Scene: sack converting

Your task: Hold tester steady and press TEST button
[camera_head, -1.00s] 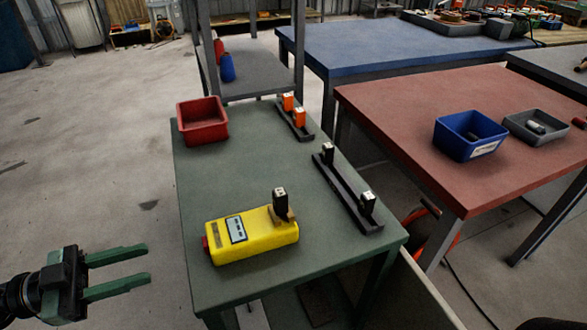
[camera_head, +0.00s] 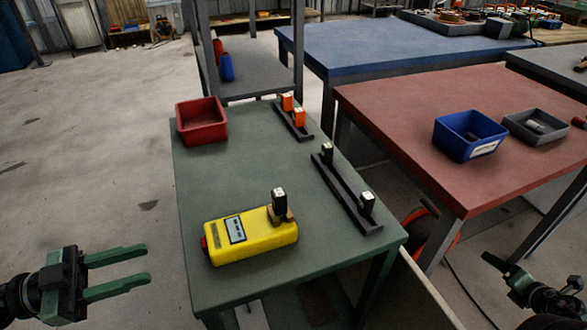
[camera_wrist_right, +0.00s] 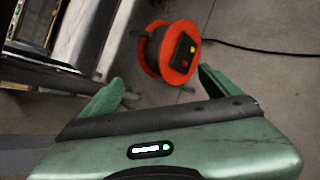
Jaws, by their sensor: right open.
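The yellow tester (camera_head: 262,238) lies on the green table, with a small screen panel (camera_head: 235,229) on top. A red part (camera_head: 205,243) at its left end may be the button. A black battery-like block (camera_head: 279,200) stands upright in a tan seat at the tester's right end. My left gripper (camera_head: 146,264) is open and empty, left of the table and apart from the tester. My right gripper (camera_head: 500,268) is at the lower right, away from the table. Its open fingers (camera_wrist_right: 160,88) show in the right wrist view with nothing between them.
A red bin (camera_head: 202,122) stands on the green table's far left corner. A black rack (camera_head: 347,192) holds two black blocks; a shorter rack (camera_head: 294,121) holds orange ones. A red-topped table (camera_head: 420,110) is to the right. An orange cable reel (camera_wrist_right: 165,52) is on the floor.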

